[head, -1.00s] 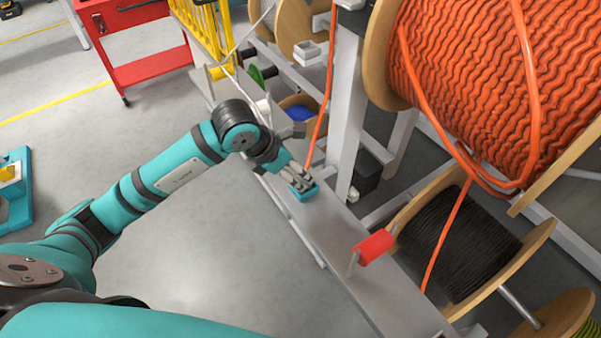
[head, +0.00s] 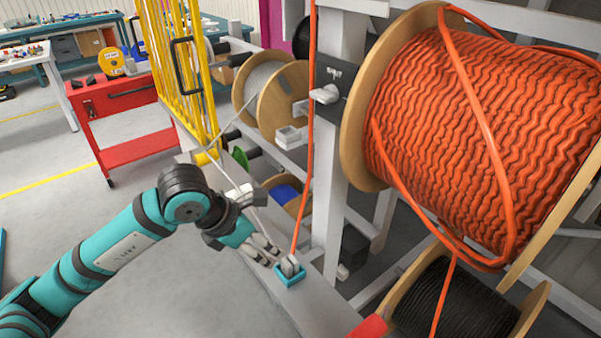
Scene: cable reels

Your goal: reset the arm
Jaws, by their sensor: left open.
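My left arm comes in from the left, and its gripper (head: 268,253) is open over the grey bench (head: 318,308). Its grey fingers point at a small teal block (head: 290,279) with a grey top part on the bench. The fingers are close to the block; I cannot tell if they touch it. The orange cable (head: 303,205) hangs down just behind the block. My right gripper is out of view.
A big orange cable reel (head: 480,140) fills the right on a grey rack (head: 329,150). A black cable reel (head: 450,308) is below it, with a red roller (head: 368,328) nearby. A yellow rack (head: 178,70) and red cart (head: 125,115) stand at the back left.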

